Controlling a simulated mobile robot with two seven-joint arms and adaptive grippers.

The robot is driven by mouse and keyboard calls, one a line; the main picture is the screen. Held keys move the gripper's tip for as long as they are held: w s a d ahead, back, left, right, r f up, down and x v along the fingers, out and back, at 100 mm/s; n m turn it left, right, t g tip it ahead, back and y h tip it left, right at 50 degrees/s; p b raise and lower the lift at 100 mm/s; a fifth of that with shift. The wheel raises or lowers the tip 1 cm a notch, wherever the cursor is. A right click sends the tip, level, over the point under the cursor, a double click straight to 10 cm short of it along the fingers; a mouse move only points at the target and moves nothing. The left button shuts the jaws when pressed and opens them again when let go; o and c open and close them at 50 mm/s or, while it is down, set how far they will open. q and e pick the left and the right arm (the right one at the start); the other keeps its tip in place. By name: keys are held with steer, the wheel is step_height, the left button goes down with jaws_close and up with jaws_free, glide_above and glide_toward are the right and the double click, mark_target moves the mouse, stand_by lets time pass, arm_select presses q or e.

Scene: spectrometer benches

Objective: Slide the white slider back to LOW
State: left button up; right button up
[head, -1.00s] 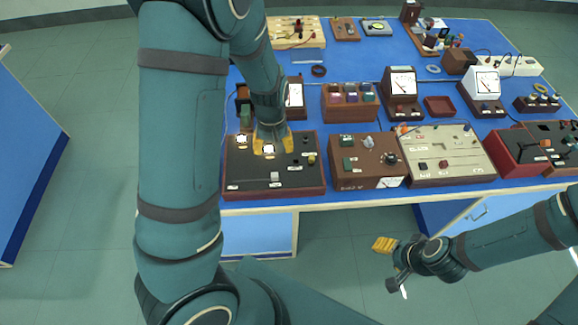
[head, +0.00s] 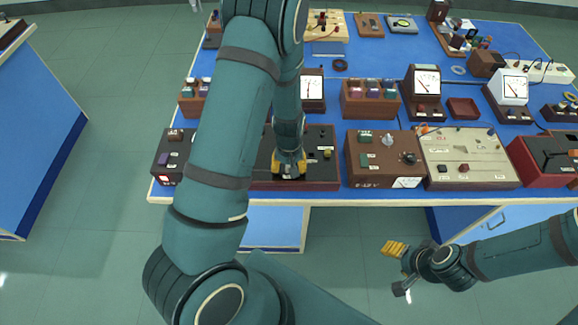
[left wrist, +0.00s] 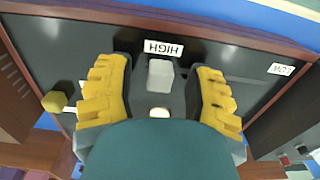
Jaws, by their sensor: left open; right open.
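The white slider (left wrist: 160,75) stands on a dark panel (left wrist: 232,60) by the HIGH label (left wrist: 163,48). The LOW label (left wrist: 281,68) is further right along the panel in the left wrist view. My left gripper (head: 289,168) is open and low over the front of the panel. In the left wrist view its yellow fingers (left wrist: 160,95) stand on either side of the slider, with gaps showing at both sides. In the head view the gripper and arm largely hide the slider. My right gripper (head: 398,268) is open and empty, over the floor in front of the bench.
A yellow knob (left wrist: 54,101) is on the same panel. A brown box with knobs (head: 383,158) and a beige panel (head: 468,155) stand to the right. Meters and trays stand behind. The floor (head: 345,225) before the bench is clear.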

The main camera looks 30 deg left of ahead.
arm_select(q)
jaws_close()
steer(key=s+a, duration=0.2)
steer(key=a, duration=0.1)
steer(key=s+a+b, duration=0.1)
steer(key=s+a, duration=0.1)
steer(key=a, duration=0.1)
steer(key=s+a+b, duration=0.1)
steer(key=s+a, duration=0.1)
steer(key=a, duration=0.2)
steer(key=shift+s+a+f, duration=0.1)
steer(key=shift+s, duration=0.1)
steer(key=shift+a, duration=0.1)
steer(key=shift+s, duration=0.1)
